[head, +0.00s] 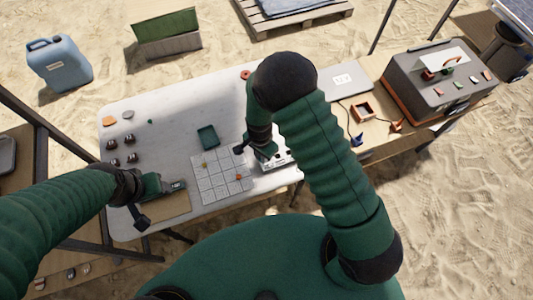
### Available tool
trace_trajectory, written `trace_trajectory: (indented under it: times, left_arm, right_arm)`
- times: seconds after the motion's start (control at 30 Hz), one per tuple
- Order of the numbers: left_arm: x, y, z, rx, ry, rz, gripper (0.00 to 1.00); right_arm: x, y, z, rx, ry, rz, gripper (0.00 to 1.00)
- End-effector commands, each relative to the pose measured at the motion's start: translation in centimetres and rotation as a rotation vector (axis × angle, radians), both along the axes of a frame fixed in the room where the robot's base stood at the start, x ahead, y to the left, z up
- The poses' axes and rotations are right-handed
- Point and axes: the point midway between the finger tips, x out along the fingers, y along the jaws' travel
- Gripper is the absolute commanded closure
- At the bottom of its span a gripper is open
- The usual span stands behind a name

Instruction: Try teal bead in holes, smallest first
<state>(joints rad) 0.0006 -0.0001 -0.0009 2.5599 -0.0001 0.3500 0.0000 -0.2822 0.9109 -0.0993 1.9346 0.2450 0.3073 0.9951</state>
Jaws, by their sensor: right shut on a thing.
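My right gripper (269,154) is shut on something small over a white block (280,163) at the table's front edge. The thing in its jaws is too small and covered to make out, so I cannot tell the teal bead or whether it touches the block. The block's holes cannot be made out, and the gripper covers part of it. My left gripper (160,187) is low over the left front of the table, beside a small dark device with a display (178,186). Its jaws are too small to read.
A white gridded mat (211,188) with small pieces lies between the grippers, with a teal tray (208,136) behind it. Several dark round items (112,145) and a tiny green piece (150,121) lie at left.

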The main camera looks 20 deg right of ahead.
Motion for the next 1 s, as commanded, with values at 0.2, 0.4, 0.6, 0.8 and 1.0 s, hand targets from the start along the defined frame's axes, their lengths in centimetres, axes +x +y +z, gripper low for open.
trace_trajectory:
  times: [0.2, 0.4, 0.6, 0.8, 1.0]
  left_arm:
    - [0.0, 0.0, 0.0, 0.000, 0.000, -0.001, 0.41]
    - [0.0, -0.1, -0.1, -0.001, 0.000, -0.002, 0.41]
    - [0.0, -0.1, -0.1, 0.000, 0.000, -0.002, 0.41]
    - [0.0, 0.0, -0.2, 0.000, 0.000, -0.001, 0.41]
    - [0.0, 0.0, -0.2, 0.000, 0.000, -0.001, 0.41]
  right_arm:
    - [0.0, -1.5, -0.2, 0.012, 0.002, -0.007, 1.00]
    - [0.0, -1.7, -0.3, 0.010, 0.001, -0.007, 1.00]
    - [0.0, -1.2, -0.3, 0.001, 0.000, -0.004, 1.00]
    - [0.0, -1.7, -0.4, 0.003, 0.002, -0.005, 1.00]
    - [0.0, -2.4, -0.5, 0.009, 0.001, -0.006, 1.00]
